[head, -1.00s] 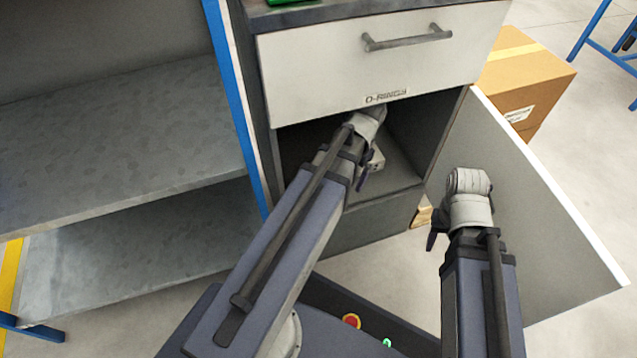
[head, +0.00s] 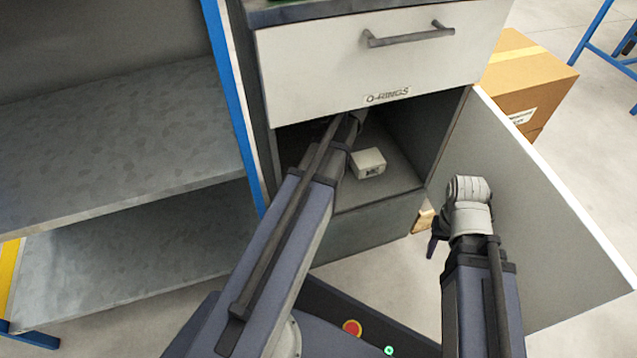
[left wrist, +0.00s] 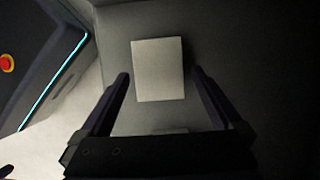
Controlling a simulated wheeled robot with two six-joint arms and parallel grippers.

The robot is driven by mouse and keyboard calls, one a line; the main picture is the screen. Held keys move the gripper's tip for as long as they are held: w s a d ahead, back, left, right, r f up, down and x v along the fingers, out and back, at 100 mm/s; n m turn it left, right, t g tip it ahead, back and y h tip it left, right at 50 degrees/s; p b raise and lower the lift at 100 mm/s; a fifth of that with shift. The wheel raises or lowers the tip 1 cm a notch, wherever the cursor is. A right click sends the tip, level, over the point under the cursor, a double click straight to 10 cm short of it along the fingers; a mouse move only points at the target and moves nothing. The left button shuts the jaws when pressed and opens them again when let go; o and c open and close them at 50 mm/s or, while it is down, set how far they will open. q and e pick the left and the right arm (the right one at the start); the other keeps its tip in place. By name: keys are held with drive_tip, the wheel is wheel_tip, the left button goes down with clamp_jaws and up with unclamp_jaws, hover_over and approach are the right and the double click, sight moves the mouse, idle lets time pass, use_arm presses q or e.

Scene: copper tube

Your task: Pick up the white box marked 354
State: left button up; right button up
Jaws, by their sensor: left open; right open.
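A small white box (head: 368,163) sits on the floor of the open cabinet compartment. Dark print shows on its front face, too small to read. My left arm reaches into the compartment beside the box; its gripper is hidden in the head view. In the left wrist view the open left gripper (left wrist: 160,77) has one finger on each side of the pale top of the box (left wrist: 158,68), with gaps on both sides. My right gripper (head: 435,236) is in front of the open door, partly hidden by its own wrist, and away from the box.
The compartment lies under a closed drawer (head: 330,60) labelled O-RINGS. Its open door (head: 540,230) stands to the right, near my right arm. A grey shelf unit (head: 110,140) is on the left. A cardboard box (head: 530,80) stands behind the door.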

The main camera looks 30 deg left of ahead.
use_arm(q)
drive_tip(key=shift+d+b+x, duration=0.2)
drive_tip(key=shift+b+x, duration=0.85)
drive_tip(key=shift+x, duration=0.1)
drive_tip(key=shift+d+b+x, duration=0.2)
drive_tip(key=shift+b+x, duration=0.8)
drive_tip(key=shift+x, duration=0.15)
drive_tip(key=shift+a+f+b, duration=0.2)
drive_tip(key=shift+f+b, duration=0.25)
drive_tip(key=shift+f, duration=0.2)
drive_tip(key=shift+r, duration=0.1)
drive_tip(key=shift+c, duration=0.3)
drive_tip(key=c, duration=1.4)
